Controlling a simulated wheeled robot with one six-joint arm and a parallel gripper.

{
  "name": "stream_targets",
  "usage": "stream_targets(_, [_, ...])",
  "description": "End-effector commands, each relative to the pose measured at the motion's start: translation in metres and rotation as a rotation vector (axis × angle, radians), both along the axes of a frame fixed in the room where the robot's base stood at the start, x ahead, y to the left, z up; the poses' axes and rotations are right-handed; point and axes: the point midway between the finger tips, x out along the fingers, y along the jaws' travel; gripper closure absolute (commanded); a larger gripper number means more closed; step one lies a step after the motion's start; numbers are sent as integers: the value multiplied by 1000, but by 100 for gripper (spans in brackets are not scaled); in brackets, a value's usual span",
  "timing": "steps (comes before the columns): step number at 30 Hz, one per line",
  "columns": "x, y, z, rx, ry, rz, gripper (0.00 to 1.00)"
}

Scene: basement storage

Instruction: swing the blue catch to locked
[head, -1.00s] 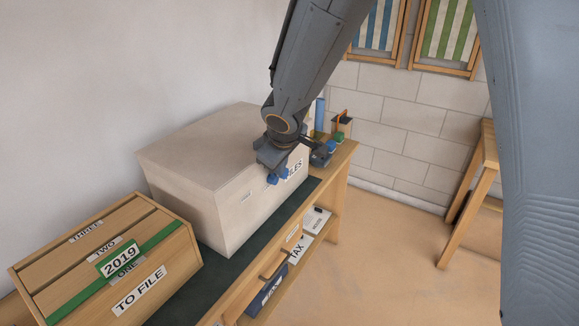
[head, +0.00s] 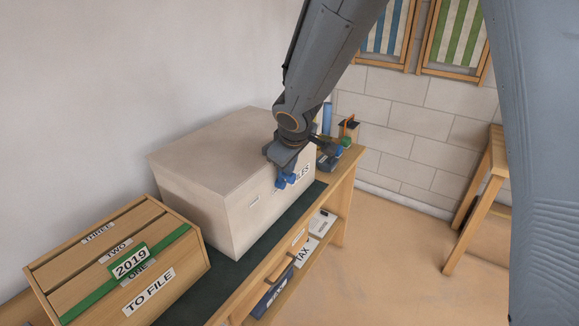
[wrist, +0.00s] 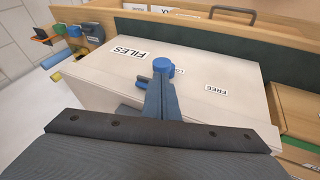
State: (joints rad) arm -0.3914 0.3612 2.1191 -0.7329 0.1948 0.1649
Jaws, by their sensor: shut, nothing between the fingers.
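A small label beside the catch is partly hidden. In the head view the blue catch (head: 281,183) shows just below my gripper (head: 287,170). In the wrist view my gripper (wrist: 157,92) is shut, its fingers reaching up to the catch and covering part of it. Blue shows on both sides of the fingertips. I cannot tell whether they touch it.
A wooden TO FILE crate (head: 112,262) stands left of the box on the bench. Blue and green items (head: 346,140) stand at the bench's far end. Below is a shelf with TAX files (head: 300,255). Open floor (head: 385,250) lies to the right.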

Motion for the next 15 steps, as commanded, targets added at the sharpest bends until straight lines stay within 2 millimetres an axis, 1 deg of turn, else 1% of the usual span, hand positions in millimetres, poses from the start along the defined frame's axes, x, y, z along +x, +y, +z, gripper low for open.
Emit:
stream_targets(5, [-3,2,4,0,-1,-1,100])
stream_targets(8, [-8,5,12,1,-2,-5,100])
stream_targets(11, [-16,11,23,1,-3,-12,100])
stream_targets(15, [-27,5,54,3,-5,-17,100])
